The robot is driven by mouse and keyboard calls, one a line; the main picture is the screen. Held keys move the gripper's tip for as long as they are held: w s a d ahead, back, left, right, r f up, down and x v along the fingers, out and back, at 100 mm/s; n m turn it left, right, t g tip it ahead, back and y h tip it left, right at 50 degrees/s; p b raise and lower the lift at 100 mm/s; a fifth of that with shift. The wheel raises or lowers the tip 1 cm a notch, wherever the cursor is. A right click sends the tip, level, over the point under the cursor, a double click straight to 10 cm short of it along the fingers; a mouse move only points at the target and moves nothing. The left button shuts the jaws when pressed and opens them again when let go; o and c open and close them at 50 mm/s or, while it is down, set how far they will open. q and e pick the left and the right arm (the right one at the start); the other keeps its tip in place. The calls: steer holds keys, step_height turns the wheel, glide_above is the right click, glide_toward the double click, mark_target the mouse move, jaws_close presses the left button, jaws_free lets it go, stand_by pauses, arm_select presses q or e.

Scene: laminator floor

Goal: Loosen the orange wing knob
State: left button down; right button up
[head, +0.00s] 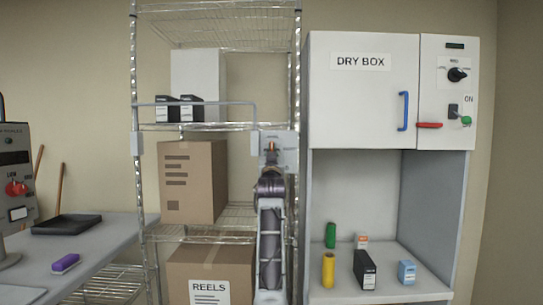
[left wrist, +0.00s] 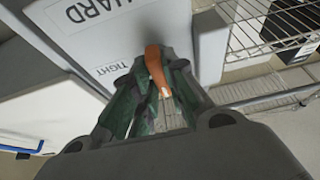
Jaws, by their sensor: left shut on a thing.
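The orange wing knob (head: 271,147) is on a pale grey plate (head: 289,141) at the right post of the wire rack. In the left wrist view the knob (left wrist: 157,68) stands upright between my fingers, next to a "TIGHT" label (left wrist: 107,69) on the plate, which also bears part of the word "GUARD". My left gripper (head: 270,163) reaches up to the knob from below and is shut on it. The fingers (left wrist: 154,85) hide the knob's base, so its exact turn is hard to tell. My right gripper is not in view.
A grey guard bar (head: 205,103) crosses the rack in front of small dark boxes (head: 192,109). A carton (head: 190,182) and a "REELS" box (head: 210,275) stand on lower shelves. The dry box (head: 362,100) is close on the right. A bench (head: 100,245) is at left.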

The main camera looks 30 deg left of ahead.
arm_select(q)
steer(key=shift+w+f, duration=0.1)
steer(key=shift+f, duration=0.1)
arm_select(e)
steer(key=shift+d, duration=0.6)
arm_select(q)
steer(key=c, duration=1.8)
jaws_free()
steer(key=shift+c, duration=0.2)
steer(key=o, duration=0.4)
steer(key=v, duration=1.2)
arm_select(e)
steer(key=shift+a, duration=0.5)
arm_select(q)
steer(key=shift+r, duration=0.1)
